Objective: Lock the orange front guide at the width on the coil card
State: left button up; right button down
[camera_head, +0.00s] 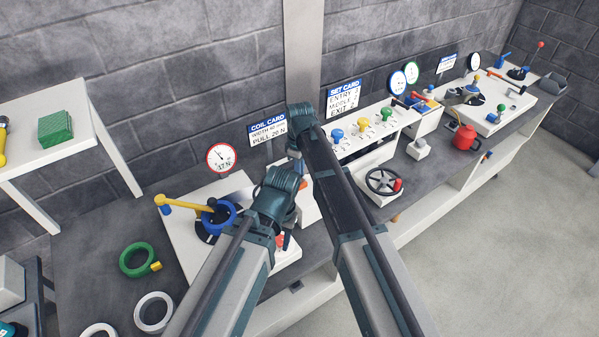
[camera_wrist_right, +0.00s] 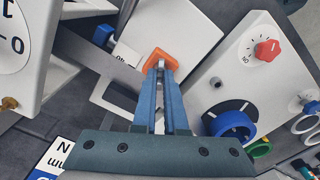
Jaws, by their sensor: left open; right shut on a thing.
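The orange front guide (camera_wrist_right: 163,56) sits on a white plate in the right wrist view. My right gripper (camera_wrist_right: 160,72) is shut on it; in the head view my arms hide most of this spot, with a bit of orange (camera_head: 301,184) showing. The coil card (camera_head: 268,131) stands behind the feed station and reads a width, its digits too small to be sure of, and a pull of 20 N. My left gripper (camera_head: 287,241) is open, low by the front of the station, near a red knob (camera_head: 280,241). The red knob also shows in the right wrist view (camera_wrist_right: 267,48).
A blue coil (camera_head: 219,215) sits on the spindle below a yellow arm (camera_head: 187,204). A round gauge (camera_head: 221,157) stands behind it. A green coil (camera_head: 138,260) and white rings lie on the bench at left. A black handwheel (camera_head: 381,181) stands right of my arms.

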jog(key=c, duration=1)
grip_release()
jog(key=shift+o, duration=0.2)
jog(key=shift+r, duration=0.1)
notch_tip(320, 180, up, 14)
jog(key=p, duration=1.4)
jog(key=shift+f, duration=0.2)
